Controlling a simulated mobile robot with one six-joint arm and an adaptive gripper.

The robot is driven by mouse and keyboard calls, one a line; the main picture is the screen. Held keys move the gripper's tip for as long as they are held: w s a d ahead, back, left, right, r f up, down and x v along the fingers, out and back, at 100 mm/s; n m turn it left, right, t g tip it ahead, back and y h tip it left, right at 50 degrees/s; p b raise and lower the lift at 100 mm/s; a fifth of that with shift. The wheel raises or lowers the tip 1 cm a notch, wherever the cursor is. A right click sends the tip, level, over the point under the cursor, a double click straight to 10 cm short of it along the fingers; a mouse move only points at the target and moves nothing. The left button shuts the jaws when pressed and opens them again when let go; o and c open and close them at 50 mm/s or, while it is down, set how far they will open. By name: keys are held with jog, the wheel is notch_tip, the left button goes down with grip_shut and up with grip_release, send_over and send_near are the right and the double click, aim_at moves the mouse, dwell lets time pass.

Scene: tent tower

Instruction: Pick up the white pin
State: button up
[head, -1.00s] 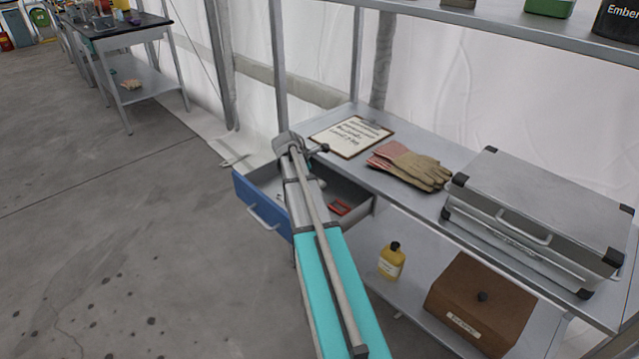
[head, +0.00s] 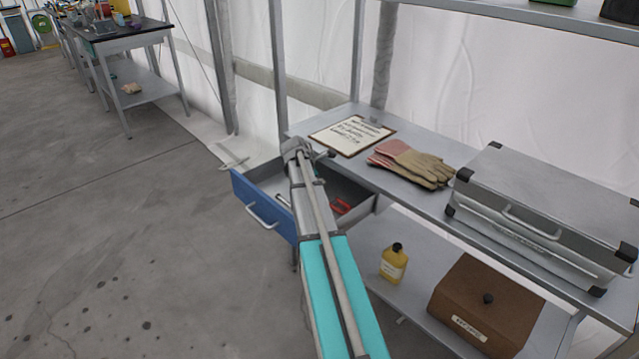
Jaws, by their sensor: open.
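The blue-fronted drawer (head: 262,210) stands pulled out under the left end of the bench. My arm reaches up from the bottom of the picture and ends over the drawer, covering much of its inside. The jaws of my gripper are hidden behind the arm. A small pale piece (head: 283,200) shows in the drawer just left of the arm; I cannot tell whether it is the white pin. A red-handled tool (head: 341,207) lies in the drawer right of the arm.
On the bench are a clipboard (head: 351,135), work gloves (head: 412,163) and a silver case (head: 540,215). The lower shelf holds a yellow bottle (head: 393,263) and a brown box (head: 485,305). The floor on the left is clear up to a far table (head: 125,35).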

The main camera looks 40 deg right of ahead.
dwell(0.3)
jog(key=c, duration=1.1)
